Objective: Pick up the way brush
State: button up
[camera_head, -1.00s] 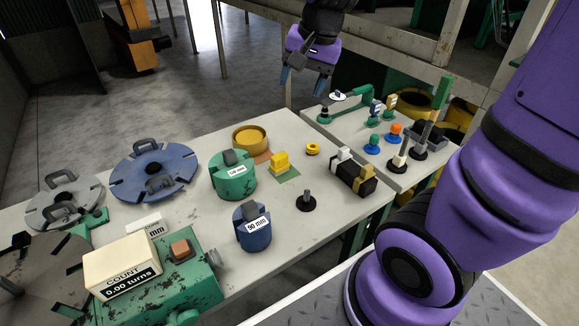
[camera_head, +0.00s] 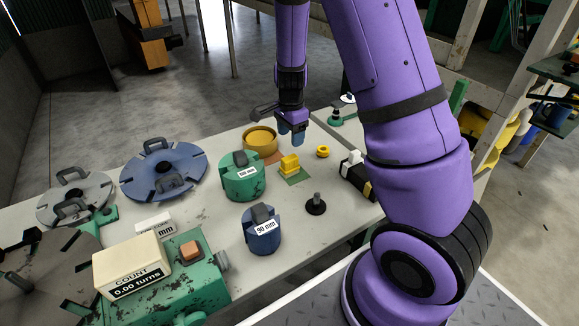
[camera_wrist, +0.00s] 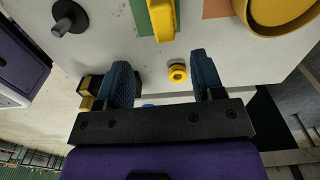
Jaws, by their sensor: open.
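I cannot tell for sure which thing is the way brush. A yellow block-like piece (camera_head: 289,163) stands on a green patch on the bench and may be it; it also shows in the wrist view (camera_wrist: 162,20), at the top edge and partly cut off. My gripper (camera_head: 291,138) is above the far side of the bench, between the yellow dish and a small yellow ring in the head view. In the wrist view its two blue fingers (camera_wrist: 164,83) are spread apart with nothing held. The yellow ring (camera_wrist: 177,73) shows between them, below on the bench.
A yellow dish (camera_head: 259,140), a green cylinder (camera_head: 243,180), a blue cylinder (camera_head: 262,234) and a dark peg (camera_head: 316,205) stand nearby. A black box with pale and yellow parts (camera_head: 354,180) is partly hidden by my arm. Slotted discs (camera_head: 190,173) lie at the left.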

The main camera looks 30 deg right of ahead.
aim_at(289, 157)
jog(key=f, duration=0.9)
jog(key=shift+w+f, duration=0.2)
jog(key=shift+f, duration=0.2)
jog(key=c, duration=1)
